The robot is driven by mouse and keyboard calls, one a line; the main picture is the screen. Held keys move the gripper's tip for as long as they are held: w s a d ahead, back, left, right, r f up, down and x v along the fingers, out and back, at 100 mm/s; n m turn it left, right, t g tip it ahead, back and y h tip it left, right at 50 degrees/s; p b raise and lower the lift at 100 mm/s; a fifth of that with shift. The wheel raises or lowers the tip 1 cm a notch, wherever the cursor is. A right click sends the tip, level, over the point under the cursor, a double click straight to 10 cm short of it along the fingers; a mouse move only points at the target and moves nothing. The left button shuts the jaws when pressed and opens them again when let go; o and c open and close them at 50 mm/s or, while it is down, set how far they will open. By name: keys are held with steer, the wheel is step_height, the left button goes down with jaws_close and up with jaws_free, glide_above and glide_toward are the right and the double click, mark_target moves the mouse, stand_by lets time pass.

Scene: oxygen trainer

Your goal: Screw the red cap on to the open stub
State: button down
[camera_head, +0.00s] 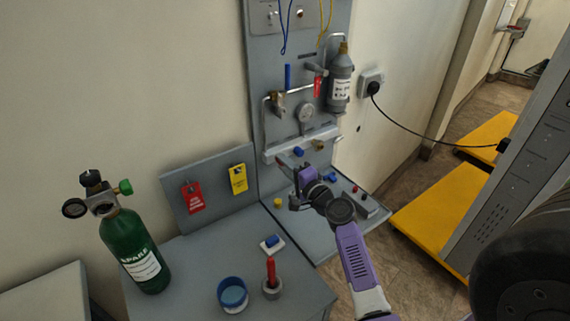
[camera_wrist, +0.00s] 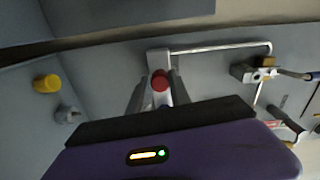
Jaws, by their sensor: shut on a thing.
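My gripper (camera_head: 290,169) is at the left end of the pale manifold rail (camera_head: 312,143) on the grey panel. In the wrist view, the red cap (camera_wrist: 160,81) sits between my two fingers (camera_wrist: 160,92), which are shut on it. The cap is in front of the pale end block (camera_wrist: 158,58) of the rail. The open stub cannot be made out behind the cap and fingers, and I cannot tell whether the cap touches it. A blue cap (camera_head: 298,152) and a brass-coloured fitting (camera_head: 318,145) are farther right along the rail.
A yellow cap (camera_head: 278,202) lies below; it also shows in the wrist view (camera_wrist: 47,83). A green cylinder (camera_head: 135,250), blue cup (camera_head: 232,292) and red-handled tool (camera_head: 271,272) stand at the front left.

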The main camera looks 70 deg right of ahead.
steer(key=m+p, duration=0.1)
steer(key=m, duration=0.2)
steer(key=shift+s+f, duration=0.1)
steer(key=shift+m+p, duration=0.3)
steer(key=shift+p, duration=0.05)
steer(key=shift+m, duration=0.5)
steer(key=c, duration=1.2)
jaws_free()
